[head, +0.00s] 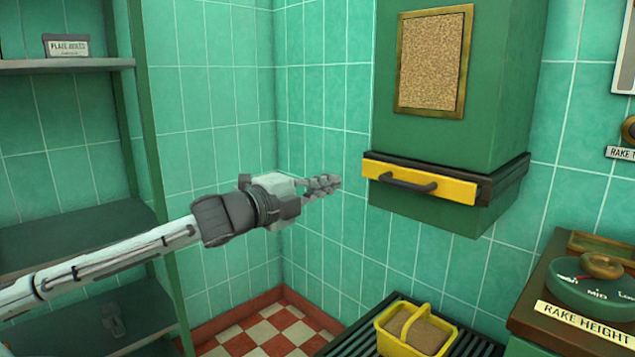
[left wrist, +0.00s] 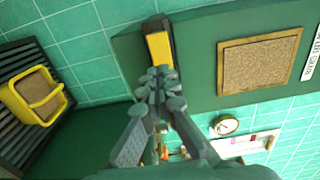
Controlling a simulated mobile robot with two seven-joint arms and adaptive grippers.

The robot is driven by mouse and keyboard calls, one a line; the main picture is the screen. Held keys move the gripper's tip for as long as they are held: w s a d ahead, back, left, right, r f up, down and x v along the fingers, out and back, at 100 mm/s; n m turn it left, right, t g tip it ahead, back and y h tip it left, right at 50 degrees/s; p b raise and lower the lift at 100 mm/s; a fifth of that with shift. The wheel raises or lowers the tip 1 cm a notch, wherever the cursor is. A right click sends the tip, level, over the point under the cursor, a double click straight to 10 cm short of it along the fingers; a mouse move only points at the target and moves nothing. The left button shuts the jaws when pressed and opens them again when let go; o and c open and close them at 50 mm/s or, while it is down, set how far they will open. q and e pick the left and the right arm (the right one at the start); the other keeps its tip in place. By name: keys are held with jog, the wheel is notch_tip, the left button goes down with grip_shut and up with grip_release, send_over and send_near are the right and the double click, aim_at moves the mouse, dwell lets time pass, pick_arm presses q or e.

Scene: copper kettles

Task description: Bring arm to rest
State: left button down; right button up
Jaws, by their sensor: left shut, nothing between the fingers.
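My left gripper (head: 325,185) reaches in from the left and is shut with nothing between its fingers. It points at the green wall hopper (head: 450,100) and stays apart from it in the head view. The hopper has a yellow-fronted drawer (head: 455,188) with a dark handle (head: 408,182). In the left wrist view the shut fingers (left wrist: 158,82) overlap the lower end of the yellow front (left wrist: 159,47); I cannot tell the gap from that view. My right gripper is not in view.
A yellow basket (head: 412,330) of brown grains stands on a dark slatted rack (head: 468,343) below the hopper. A counter (head: 545,265) with a rake height dial (head: 600,287) is at the right. Shelves (head: 75,235) stand at the left. The air around my gripper looks clear.

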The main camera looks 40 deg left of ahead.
pick_arm(q)
jog(key=s, duration=0.2)
jog(key=shift+s+a, duration=0.1)
jog(key=shift+s, duration=0.25)
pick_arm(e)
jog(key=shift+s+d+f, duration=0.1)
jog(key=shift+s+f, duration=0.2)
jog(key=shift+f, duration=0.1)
